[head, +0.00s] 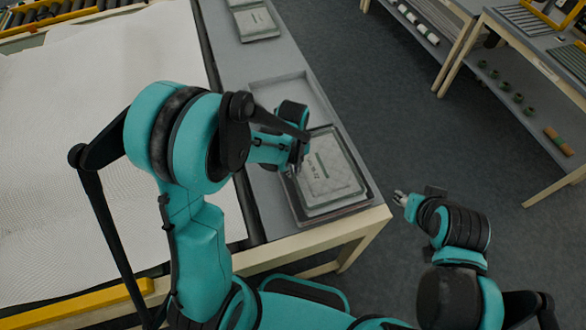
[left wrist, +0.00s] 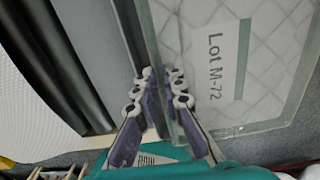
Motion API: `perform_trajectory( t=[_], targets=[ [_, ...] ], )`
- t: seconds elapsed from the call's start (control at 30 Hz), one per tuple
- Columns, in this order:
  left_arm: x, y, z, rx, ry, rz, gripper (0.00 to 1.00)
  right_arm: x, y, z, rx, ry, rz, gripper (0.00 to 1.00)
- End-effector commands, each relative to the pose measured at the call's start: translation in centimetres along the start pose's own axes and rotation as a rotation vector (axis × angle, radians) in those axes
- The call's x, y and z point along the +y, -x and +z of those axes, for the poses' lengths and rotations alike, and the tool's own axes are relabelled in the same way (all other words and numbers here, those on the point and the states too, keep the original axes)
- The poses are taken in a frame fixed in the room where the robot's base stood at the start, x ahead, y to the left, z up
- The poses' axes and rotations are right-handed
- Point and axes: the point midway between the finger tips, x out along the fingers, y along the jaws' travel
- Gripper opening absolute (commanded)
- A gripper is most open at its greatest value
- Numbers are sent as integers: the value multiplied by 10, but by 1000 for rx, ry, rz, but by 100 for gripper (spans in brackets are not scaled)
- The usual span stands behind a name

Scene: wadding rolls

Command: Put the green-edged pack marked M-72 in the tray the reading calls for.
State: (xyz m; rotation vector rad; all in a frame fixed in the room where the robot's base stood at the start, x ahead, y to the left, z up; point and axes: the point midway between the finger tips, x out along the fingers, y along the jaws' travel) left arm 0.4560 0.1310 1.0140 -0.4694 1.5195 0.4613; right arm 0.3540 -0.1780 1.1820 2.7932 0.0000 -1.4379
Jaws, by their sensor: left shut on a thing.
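The pack marked Lot M-72 (head: 335,182) is pale, quilted and green-edged, with a white label. It also shows large in the left wrist view (left wrist: 270,70). My left gripper (head: 296,168) is shut on the pack's left edge, and its fingers show in the left wrist view (left wrist: 166,88). The pack is over or in the near grey tray (head: 362,207), at the table's near corner; I cannot tell whether it touches the tray floor. A second grey tray (head: 270,85) lies behind it, partly hidden by my left arm. My right gripper (head: 400,198) hangs beyond the table edge.
Other packs (head: 257,24) lie farther back on the grey strip. A wide white wadding sheet (head: 70,120) covers the left side, beside a dark roller. Shelves with rolls (head: 420,25) stand across the open floor on the right.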

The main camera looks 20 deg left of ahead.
Motion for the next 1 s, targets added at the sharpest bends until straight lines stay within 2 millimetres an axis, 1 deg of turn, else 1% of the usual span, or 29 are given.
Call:
perform_trajectory(
  t=[0.2, 0.3, 0.33, 0.4, 0.67, 0.77, 0.87, 0.9, 0.97, 1.0],
  targets=[
    [0, -7, 0, 0, 0, 0, 0, 0, -6, 5, 0, 0, 0, 40],
    [0, -6, 0, 0, 0, 0, 0, 0, -6, 4, 0, 0, 0, 40],
    [0, -6, 0, 0, 0, 0, 15, 0, -6, 4, 0, 0, 0, 40],
    [0, -6, 0, 0, 0, 0, 30, 0, -6, 4, 0, 0, 0, 40],
    [0, -6, 0, 0, 0, 0, 30, 0, -5, 4, 0, 0, 0, 40],
    [0, -3, 0, 0, 0, 0, 30, 0, -3, 2, 0, 0, 0, 40],
    [0, 6, 0, 0, 0, 0, 30, 0, 5, -3, 0, 0, 0, 40],
    [0, 11, 0, 0, 0, 0, 30, 0, 9, -7, 0, 0, 0, 40],
    [0, 22, 0, 0, 0, 0, 30, 0, 10, -7, 0, 0, 0, 40],
    [0, 32, 0, 0, 0, 0, 30, 0, 11, -8, 0, 0, 0, 40]
  ],
)
